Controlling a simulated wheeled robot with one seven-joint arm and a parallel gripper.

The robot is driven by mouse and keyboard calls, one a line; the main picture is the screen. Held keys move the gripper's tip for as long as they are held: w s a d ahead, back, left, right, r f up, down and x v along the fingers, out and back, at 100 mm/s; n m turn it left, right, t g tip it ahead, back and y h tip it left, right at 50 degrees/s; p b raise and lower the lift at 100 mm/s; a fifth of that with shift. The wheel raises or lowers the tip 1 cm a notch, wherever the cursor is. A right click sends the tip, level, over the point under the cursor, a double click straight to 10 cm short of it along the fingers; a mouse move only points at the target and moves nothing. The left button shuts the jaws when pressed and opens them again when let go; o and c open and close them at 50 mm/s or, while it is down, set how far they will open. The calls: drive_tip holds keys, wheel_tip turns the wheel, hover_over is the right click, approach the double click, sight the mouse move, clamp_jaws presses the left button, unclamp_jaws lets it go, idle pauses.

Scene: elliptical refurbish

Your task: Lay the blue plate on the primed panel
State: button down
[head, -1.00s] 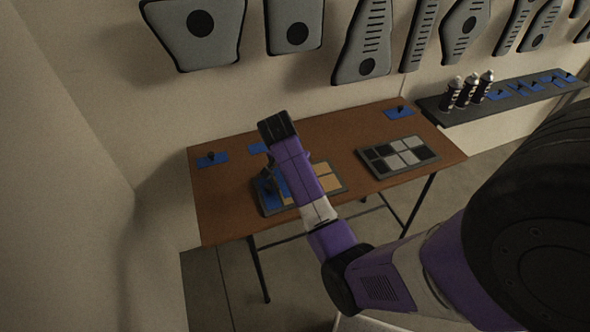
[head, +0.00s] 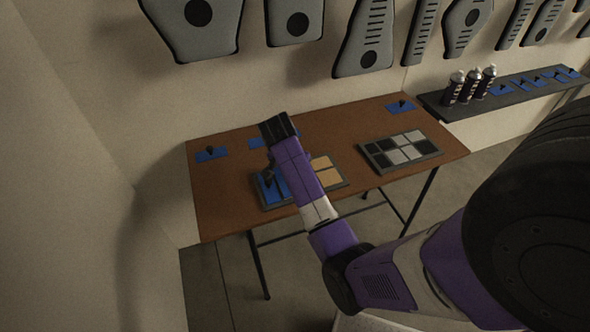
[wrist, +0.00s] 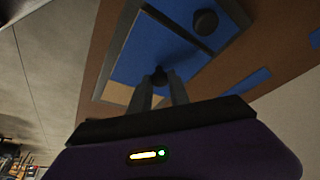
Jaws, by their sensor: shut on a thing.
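The panel (head: 345,184), a grey-framed grid with tan cells and a blue part, lies on the brown table. It also shows in the wrist view (wrist: 117,50). My gripper (head: 270,178) is over its left, blue part; my arm hides the middle. In the wrist view my gripper (wrist: 168,86) is shut on the dark knob of a blue plate (wrist: 145,55). This plate sits between grey dividers, level with the grid as far as I can tell; full contact cannot be seen. Another blue area with a dark knob (wrist: 205,22) lies across a divider.
Loose blue plates with black knobs lie at the table's back left (head: 211,154), behind my gripper (head: 256,142) and back right (head: 401,107). A black-and-grey panel (head: 400,151) lies on the right. Spray cans (head: 470,86) stand on a shelf. Table front left is clear.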

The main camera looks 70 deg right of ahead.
drive_tip(key=shift+f, duration=0.15)
drive_tip(key=c, duration=1.1)
unclamp_jaws()
drive_tip(key=shift+c, duration=0.2)
drive_tip(key=v, duration=0.7)
drive_tip(key=shift+r+b, duration=0.3)
drive_tip(key=shift+r, duration=0.1)
drive_tip(key=shift+a, duration=0.15)
